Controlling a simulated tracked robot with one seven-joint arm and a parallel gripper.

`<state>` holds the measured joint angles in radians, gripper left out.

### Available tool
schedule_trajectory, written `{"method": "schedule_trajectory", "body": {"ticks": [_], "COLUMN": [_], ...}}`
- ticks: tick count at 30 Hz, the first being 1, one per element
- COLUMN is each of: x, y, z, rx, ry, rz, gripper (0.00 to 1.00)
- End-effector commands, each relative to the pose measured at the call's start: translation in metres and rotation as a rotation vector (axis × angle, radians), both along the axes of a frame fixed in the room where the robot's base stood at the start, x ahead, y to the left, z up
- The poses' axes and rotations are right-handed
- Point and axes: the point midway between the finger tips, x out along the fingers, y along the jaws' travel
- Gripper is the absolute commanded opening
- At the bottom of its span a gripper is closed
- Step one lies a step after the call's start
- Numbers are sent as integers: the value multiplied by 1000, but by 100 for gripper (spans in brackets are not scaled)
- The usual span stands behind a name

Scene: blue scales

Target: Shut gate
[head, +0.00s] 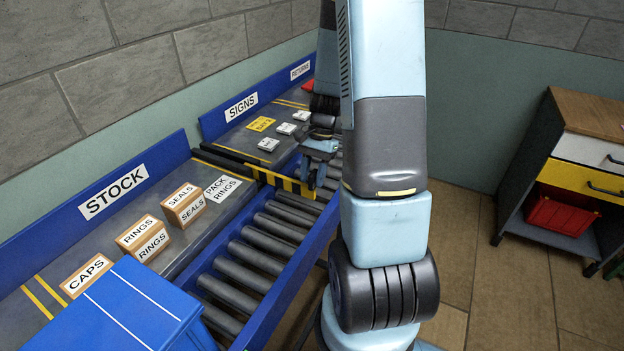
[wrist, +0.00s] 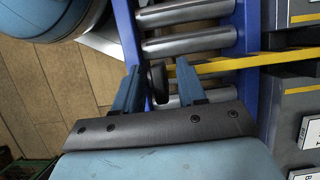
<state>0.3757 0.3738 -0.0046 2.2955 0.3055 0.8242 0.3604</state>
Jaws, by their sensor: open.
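The gate is a yellow-and-black striped bar (head: 284,181) that reaches out over the roller conveyor at its middle. In the wrist view its yellow edge (wrist: 225,64) crosses the rollers from the right and ends by the fingers. My gripper (head: 318,165) is at the gate's free end. In the wrist view its blue fingers (wrist: 158,72) are apart, with a dark rounded knob (wrist: 157,88) between them. The knob appears to belong to the gate's end; I cannot tell whether the fingers touch it. Whether the gate is latched is not visible.
Rollers (head: 242,268) run along a blue-railed conveyor. Beside it, a grey shelf holds labelled boxes, such as RINGS (head: 143,236) and SEALS (head: 183,203). A blue box (head: 120,310) stands in front. A cabinet with a yellow drawer (head: 580,180) is at right, with open floor before it.

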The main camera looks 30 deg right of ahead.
Motion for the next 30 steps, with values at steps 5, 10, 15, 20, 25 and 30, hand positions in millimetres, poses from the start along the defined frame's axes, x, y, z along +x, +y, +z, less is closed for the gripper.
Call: {"method": "schedule_trajectory", "body": {"ticks": [5, 10, 15, 20, 25, 30], "x": [-3, -3, -3, -3, -3, -3], "y": [4, 4, 4, 4, 4, 4], "z": [-11, -13, -13, -12, -12, -12], "rx": [-1, -1, -1, -1, -1, -1], "ry": [1, 0, -1, -1, -1, -1], "rz": [-1, -1, 0, 0, 0, 0], "gripper": [40, 40, 38, 23, 7, 0]}}
